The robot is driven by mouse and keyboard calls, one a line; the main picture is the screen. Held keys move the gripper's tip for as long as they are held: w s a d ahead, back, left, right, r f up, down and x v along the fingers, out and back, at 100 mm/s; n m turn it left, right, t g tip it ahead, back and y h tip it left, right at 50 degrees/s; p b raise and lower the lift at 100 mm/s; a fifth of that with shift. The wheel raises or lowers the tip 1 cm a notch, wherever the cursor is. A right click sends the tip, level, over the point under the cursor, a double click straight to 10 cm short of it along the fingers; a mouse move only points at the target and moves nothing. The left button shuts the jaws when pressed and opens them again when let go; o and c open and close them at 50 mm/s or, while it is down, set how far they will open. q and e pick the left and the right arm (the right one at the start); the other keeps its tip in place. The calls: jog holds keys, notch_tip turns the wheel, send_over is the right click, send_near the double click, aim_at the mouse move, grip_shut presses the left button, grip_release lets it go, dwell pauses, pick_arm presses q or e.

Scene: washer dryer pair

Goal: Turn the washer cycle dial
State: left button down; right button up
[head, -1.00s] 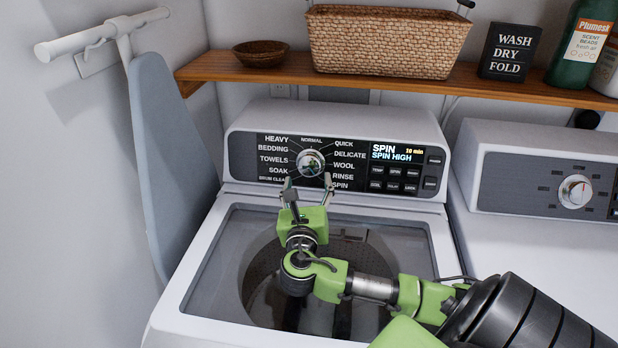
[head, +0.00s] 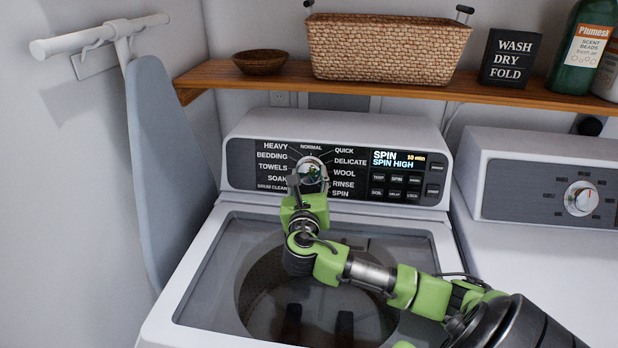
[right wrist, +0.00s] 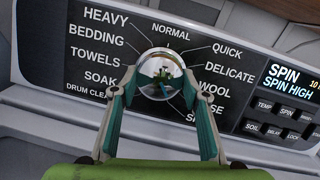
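The washer's cycle dial (head: 311,169) is a round chrome knob in the middle of the dark control panel (head: 350,194), ringed by cycle names. My right gripper (head: 310,184) is at the dial, with one finger at each side of it. In the right wrist view the dial (right wrist: 160,70) sits between the two fingertips (right wrist: 158,78), which are spread to about its width. I cannot tell whether they touch its rim. The display (head: 398,161) reads SPIN, SPIN HIGH. The dial's lower part is partly hidden by the fingers in the head view. My left gripper is not in view.
My right arm passes over the washer lid (head: 215,275). The dryer (head: 540,260), with its own knob (head: 581,198), stands to the right. A wooden shelf (head: 400,88) with a wicker basket (head: 390,48) is above. An ironing board (head: 165,160) hangs at the left.

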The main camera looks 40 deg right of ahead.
aim_at(309, 183)
jog(key=shift+r+m+p, duration=0.1)
jog(key=shift+m+p, duration=0.3)
jog(key=shift+p, duration=0.2)
jog(key=shift+m+g, duration=0.3)
jog(key=shift+m, duration=0.3)
jog(key=shift+h, duration=0.3)
jog(key=o, duration=1.1)
jog(key=shift+f, duration=0.2)
notch_tip(309, 183, up, 10)
jog(key=shift+r, duration=0.1)
